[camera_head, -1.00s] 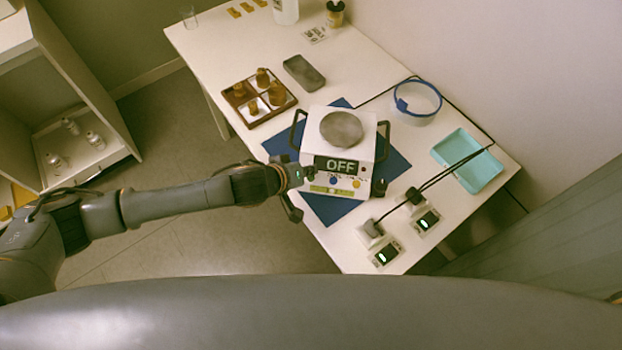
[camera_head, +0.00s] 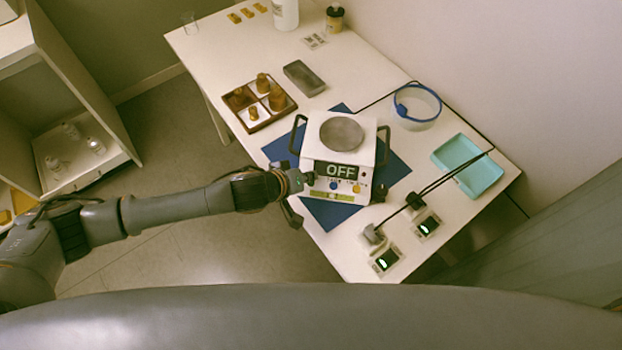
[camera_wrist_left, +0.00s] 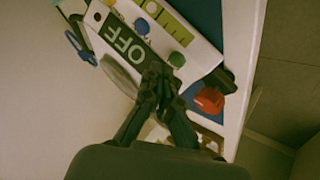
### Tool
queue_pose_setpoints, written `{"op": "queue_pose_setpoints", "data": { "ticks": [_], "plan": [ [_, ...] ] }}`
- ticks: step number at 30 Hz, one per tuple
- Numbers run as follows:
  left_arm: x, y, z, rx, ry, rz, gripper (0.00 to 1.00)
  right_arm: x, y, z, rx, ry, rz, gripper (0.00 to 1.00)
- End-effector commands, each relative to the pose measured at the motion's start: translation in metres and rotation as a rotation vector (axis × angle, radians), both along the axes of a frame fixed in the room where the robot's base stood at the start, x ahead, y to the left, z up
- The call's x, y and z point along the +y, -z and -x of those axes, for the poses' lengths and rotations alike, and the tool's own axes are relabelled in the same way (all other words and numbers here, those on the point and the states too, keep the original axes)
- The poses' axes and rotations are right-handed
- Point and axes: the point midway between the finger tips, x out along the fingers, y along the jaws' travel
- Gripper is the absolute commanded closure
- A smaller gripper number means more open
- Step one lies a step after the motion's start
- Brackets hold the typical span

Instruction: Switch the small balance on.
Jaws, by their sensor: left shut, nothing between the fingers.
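The small balance (camera_head: 361,140) is white with a round grey pan and stands on a blue mat (camera_head: 393,171). Its display (camera_head: 336,170) reads OFF. A blue button (camera_head: 333,185) and an orange one (camera_head: 357,188) sit below the display. My left gripper (camera_head: 309,178) is at the left end of the front panel, shut and empty. In the left wrist view its closed fingertips (camera_wrist_left: 160,72) are beside the display (camera_wrist_left: 125,40) and close to a green button (camera_wrist_left: 177,59). I cannot tell whether they touch it. My right gripper is not in view.
A brown divided tray (camera_head: 259,124) with amber bottles and a grey block (camera_head: 304,78) lie behind the balance. A blue-rimmed bowl (camera_head: 417,107) and a turquoise tray (camera_head: 468,165) are to the right. Cables run to two small lit boxes (camera_head: 387,260) near the front edge.

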Motion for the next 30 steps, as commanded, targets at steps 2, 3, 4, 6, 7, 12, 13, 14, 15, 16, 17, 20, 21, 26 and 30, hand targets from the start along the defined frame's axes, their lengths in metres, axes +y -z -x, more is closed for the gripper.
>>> {"op": "queue_pose_setpoints", "data": {
  "ticks": [2, 3, 4, 6, 7, 12, 13, 14, 15, 16, 17, 20, 21, 26, 30],
  "plan": [
    [0.0001, 0.0, -0.0001, 0.0, 0.0, 0.0, 1.0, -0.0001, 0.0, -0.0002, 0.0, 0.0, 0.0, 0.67],
    [0.0001, 0.0, -0.0001, 0.0, 0.0, 0.0, 1.0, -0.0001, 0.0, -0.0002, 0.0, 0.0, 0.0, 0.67],
    [0.0001, 0.0, -0.0001, 0.0, 0.0, 0.0, 1.0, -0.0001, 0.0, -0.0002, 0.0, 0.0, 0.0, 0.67],
    [0.0001, 0.0, -0.0001, 0.0, 0.0, 0.0, 1.0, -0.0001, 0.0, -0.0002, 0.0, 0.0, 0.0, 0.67],
    [0.0001, 0.0, -0.0001, 0.0, 0.0, 0.0, 1.0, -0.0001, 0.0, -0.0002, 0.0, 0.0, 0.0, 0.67],
    [0.0001, 0.0004, 0.0001, 0.0, 0.0, 0.0, 1.0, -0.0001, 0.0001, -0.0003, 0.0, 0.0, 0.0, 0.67],
    [0.0001, 0.001, 0.0001, 0.0, 0.0, 0.0, 1.0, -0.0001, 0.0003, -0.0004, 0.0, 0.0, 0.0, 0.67],
    [0.0001, 0.0018, 0.0004, 0.001, 0.0, 0.0, 1.0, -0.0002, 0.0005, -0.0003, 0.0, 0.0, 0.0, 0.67],
    [0.0001, 0.0031, 0.0005, 0.002, -0.001, 0.0, 1.0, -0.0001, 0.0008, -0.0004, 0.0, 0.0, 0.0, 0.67],
    [0.0, 0.0042, 0.0004, 0.002, -0.001, 0.0, 1.0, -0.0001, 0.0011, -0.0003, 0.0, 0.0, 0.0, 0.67],
    [0.0001, 0.0052, 0.0002, 0.002, -0.001, 0.0, 1.0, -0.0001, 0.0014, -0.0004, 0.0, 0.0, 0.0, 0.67],
    [0.0004, 0.0089, 0.0004, 0.002, -0.002, -0.001, 1.0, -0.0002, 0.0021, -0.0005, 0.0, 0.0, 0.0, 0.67],
    [0.0003, 0.0096, 0.0005, 0.002, -0.002, -0.001, 1.0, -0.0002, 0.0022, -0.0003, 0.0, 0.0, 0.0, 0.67],
    [0.0003, 0.0092, 0.0001, 0.0, -0.001, -0.001, 1.0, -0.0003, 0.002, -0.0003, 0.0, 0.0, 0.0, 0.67],
    [0.0002, 0.009, 0.0002, 0.0, -0.001, -0.001, 1.0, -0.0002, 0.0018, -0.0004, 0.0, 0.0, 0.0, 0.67]
  ]
}}
